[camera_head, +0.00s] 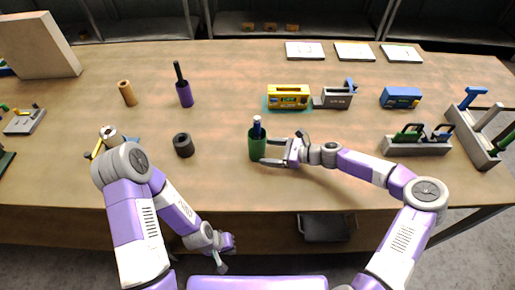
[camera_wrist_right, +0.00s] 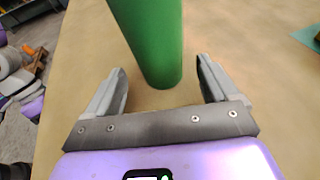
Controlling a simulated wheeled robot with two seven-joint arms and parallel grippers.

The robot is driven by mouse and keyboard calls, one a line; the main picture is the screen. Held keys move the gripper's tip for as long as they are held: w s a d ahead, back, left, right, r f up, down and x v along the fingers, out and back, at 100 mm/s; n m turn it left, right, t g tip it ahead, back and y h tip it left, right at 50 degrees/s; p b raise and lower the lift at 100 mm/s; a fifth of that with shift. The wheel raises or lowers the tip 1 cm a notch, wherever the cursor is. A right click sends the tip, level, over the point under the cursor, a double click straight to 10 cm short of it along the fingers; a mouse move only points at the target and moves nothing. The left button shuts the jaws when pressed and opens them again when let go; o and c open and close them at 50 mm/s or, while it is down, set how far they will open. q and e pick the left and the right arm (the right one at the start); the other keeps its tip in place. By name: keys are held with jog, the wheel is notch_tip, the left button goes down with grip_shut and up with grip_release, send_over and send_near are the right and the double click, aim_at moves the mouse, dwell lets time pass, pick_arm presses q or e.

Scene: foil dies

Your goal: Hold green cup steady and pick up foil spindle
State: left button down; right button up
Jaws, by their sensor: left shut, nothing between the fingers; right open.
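The green cup (camera_head: 258,146) stands upright near the middle of the table. A dark blue spindle (camera_head: 256,125) sticks up out of it; I take this to be the foil spindle. My right gripper (camera_head: 267,151) is open, with its fingers at the right side of the cup. In the right wrist view the cup (camera_wrist_right: 158,45) stands beyond and between the open fingertips (camera_wrist_right: 162,75), not clamped; its top is out of frame. My left gripper (camera_head: 223,262) is low in front of the table's front edge, far from the cup, shut and empty.
A dark cylinder (camera_head: 183,145) and a purple cup with a dark rod (camera_head: 184,92) stand left of the green cup. A yellow block (camera_head: 288,96) is behind it. The table front is mostly clear.

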aim_at(260, 151)
jog(key=shift+x, duration=2.15)
jog(key=shift+c, duration=0.2)
jog(key=c, duration=0.7)
